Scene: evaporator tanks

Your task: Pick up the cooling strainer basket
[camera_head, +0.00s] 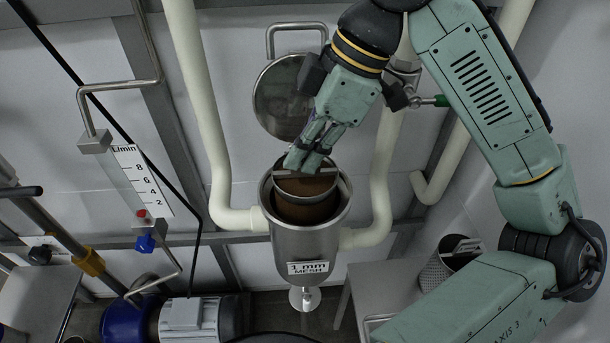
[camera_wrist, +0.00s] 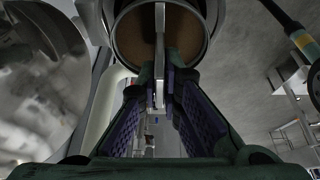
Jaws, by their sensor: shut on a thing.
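The strainer basket (camera_head: 309,189) is round and brown inside, with a metal bar handle across its top. It sits in the open mouth of the steel strainer housing (camera_head: 300,250), which is labelled "1 mm MESH". My gripper (camera_head: 308,160) reaches down from above and is shut on the bar handle. In the wrist view the handle (camera_wrist: 159,60) stands between my two fingers, with the brown basket interior (camera_wrist: 135,35) beyond. The lower part of the basket is hidden inside the housing, so I cannot tell how deep it sits.
The round housing lid (camera_head: 280,105) stands open behind the housing. White pipes (camera_head: 215,130) run on both sides. A flow gauge (camera_head: 140,175) is at the left. A second mesh basket (camera_head: 440,268) is at the right, partly behind my arm. A blue motor pump (camera_head: 130,320) is lower left.

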